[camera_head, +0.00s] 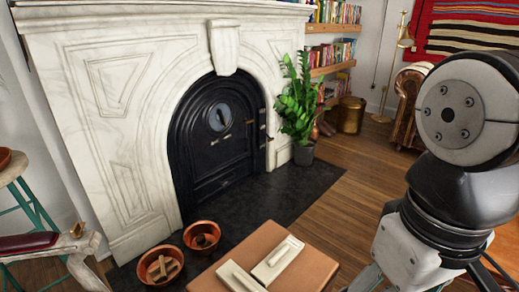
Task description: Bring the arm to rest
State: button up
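My arm comes in at the right edge, with a large round grey joint cap toward the camera and a dark wrist section below it. My gripper (405,268) hangs under the wrist at the bottom right, pointing down. Its pale body and the tops of its grey finger links show. The fingertips are cut off by the bottom edge, so I cannot tell whether it is open or shut, or whether it holds anything.
Left of my gripper is a brown tabletop (310,268) with two cream blocks (278,259) (240,277). Two copper bowls (160,265) (202,237) stand beyond it, near the marble fireplace (110,90). A potted plant (298,110) stands by the bookshelves. Wooden floor (360,195) is clear behind.

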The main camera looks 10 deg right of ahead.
jog(key=shift+s+a+f+m, duration=0.15)
jog(key=shift+s+m, duration=0.1)
jog(key=shift+s, duration=0.25)
jog(key=shift+s+a+f+m, duration=0.1)
jog(key=shift+s+m, duration=0.15)
jog(key=shift+s, duration=0.2)
notch_tip(320, 180, up, 31)
jog(key=t+p, duration=0.4)
jog(key=p, duration=2.5)
jog(key=shift+d, duration=0.25)
